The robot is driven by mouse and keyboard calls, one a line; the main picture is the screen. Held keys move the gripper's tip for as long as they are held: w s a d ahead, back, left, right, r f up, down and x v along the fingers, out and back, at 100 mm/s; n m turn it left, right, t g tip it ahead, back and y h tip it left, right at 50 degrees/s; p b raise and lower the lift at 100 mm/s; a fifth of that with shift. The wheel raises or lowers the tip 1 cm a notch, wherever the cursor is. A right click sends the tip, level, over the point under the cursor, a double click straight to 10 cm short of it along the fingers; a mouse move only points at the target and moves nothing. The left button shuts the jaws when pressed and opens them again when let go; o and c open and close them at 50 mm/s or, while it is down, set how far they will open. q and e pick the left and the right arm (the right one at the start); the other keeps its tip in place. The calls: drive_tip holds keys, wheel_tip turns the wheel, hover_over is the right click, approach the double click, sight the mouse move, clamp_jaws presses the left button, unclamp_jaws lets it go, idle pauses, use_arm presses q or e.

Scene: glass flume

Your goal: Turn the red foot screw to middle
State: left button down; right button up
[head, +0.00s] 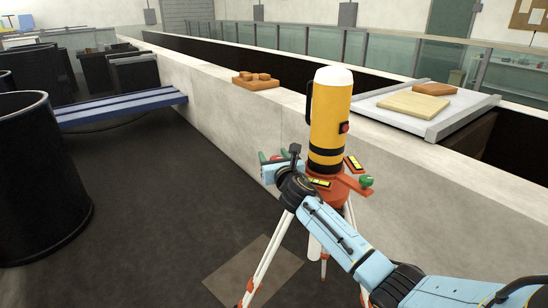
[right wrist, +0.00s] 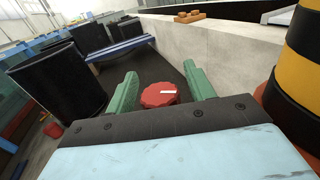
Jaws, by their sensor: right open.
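The red foot screw (right wrist: 158,95) is a round, scalloped knob with a short white mark running from about its middle toward its right edge. My right gripper (right wrist: 160,76) is open, its two green fingers standing on either side of the screw with a visible gap at each side. In the head view my right gripper (head: 268,164) is at the left of the orange instrument base (head: 330,187), where the red screw is mostly hidden. A yellow instrument (head: 331,115) with black bands and a white top stands upright on that base. My left gripper is not in view.
A green knob (head: 366,181) sits at the base's right arm. White tripod legs (head: 268,262) stand below. A concrete wall (head: 215,110) runs behind, with bricks (head: 256,81) on it. A blue bench (head: 120,107) and black bin (head: 40,180) stand left.

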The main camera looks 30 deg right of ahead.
drive_tip(key=c, duration=1)
drive_tip(key=shift+o, duration=0.2)
drive_tip(key=shift+m+h, duration=0.3)
drive_tip(key=shift+h, duration=0.1)
drive_tip(key=m+g+h+b, duration=0.1)
drive_tip(key=m+h, duration=0.1)
drive_tip(key=h, duration=0.1)
drive_tip(key=shift+d+b, duration=0.15)
drive_tip(key=shift+b, duration=0.15)
drive_tip(key=m+g+h, duration=0.1)
drive_tip(key=m+g+h+b, duration=0.1)
drive_tip(key=m+g+h, duration=0.2)
drive_tip(key=h, duration=0.1)
drive_tip(key=shift+s+d+g+b, duration=0.3)
drive_tip(key=shift+b, duration=0.1)
drive_tip(key=shift+s+d+m+g+h+b, duration=0.2)
drive_tip(key=shift+m+g+h+b, duration=0.5)
drive_tip(key=shift+m+g+h, duration=0.55)
drive_tip(key=shift+s+d+m+g+h+b, duration=0.15)
drive_tip(key=shift+m+g+h+b, duration=0.55)
drive_tip(key=shift+m+g, duration=0.6)
drive_tip(key=shift+a+g, duration=0.1)
drive_tip(key=shift+g, duration=0.35)
